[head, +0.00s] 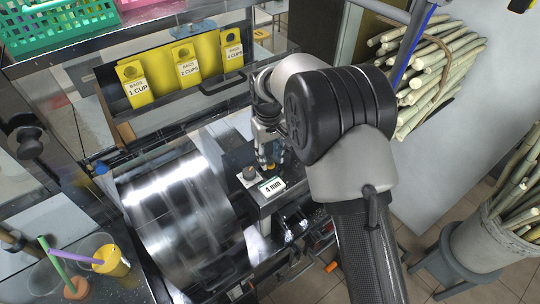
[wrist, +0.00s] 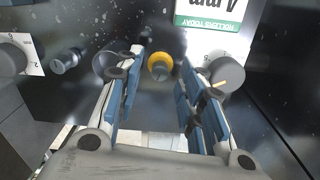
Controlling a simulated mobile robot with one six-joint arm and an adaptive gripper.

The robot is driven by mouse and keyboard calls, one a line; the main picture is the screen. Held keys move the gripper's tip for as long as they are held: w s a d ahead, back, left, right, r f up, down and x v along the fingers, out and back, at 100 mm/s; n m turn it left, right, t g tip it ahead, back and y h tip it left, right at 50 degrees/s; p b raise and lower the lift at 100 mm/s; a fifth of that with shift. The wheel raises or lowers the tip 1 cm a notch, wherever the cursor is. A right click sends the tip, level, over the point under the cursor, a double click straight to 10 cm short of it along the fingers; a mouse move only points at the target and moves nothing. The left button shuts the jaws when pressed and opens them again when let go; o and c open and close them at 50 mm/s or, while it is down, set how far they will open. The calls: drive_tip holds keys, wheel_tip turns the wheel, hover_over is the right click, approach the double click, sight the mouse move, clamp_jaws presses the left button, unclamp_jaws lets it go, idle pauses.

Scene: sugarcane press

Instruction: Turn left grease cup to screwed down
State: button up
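A small round yellow cap (wrist: 159,66), which looks like a grease cup, sits on the dark panel in the wrist view. I cannot tell from here whether it is the left one or how far it is screwed down. My gripper (wrist: 162,58) is open, with one blue-padded finger on each side of the cap and visible space between. In the head view my gripper (head: 268,150) points down at the press top, and a bit of the yellow cap (head: 270,167) shows at its tips.
A "4 mm" sign (head: 272,187) stands beside a knob (head: 250,173). A shiny roller (head: 175,200) is to the left; yellow bag holders (head: 185,68) stand behind.

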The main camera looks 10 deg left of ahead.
sight(270, 160)
wheel_tip(270, 160, up, 12)
drive_tip(key=shift+a+f, duration=0.15)
drive_tip(key=shift+s, duration=0.1)
idle(0.4)
drive_tip(key=s+d+r+m+t+b, duration=0.1)
drive_tip(key=s+d+r+m, duration=0.1)
drive_tip(key=s+d+r, duration=0.5)
drive_tip(key=s+d+r+m+t, duration=0.1)
drive_tip(key=s+d+r, duration=0.25)
drive_tip(key=d, duration=0.55)
drive_tip(key=s+d+f+m+t+b, duration=0.1)
drive_tip(key=s+d+f+m, duration=0.1)
drive_tip(key=s+d, duration=0.3)
drive_tip(key=s+d+f+m+t, duration=0.1)
drive_tip(key=s+d, duration=0.4)
drive_tip(key=s, duration=0.9)
drive_tip(key=shift+s+d+f+m+b, duration=0.15)
drive_tip(key=shift+d+f+m+b, duration=0.25)
drive_tip(key=shift+m, duration=0.5)
drive_tip(key=shift+a, duration=0.2)
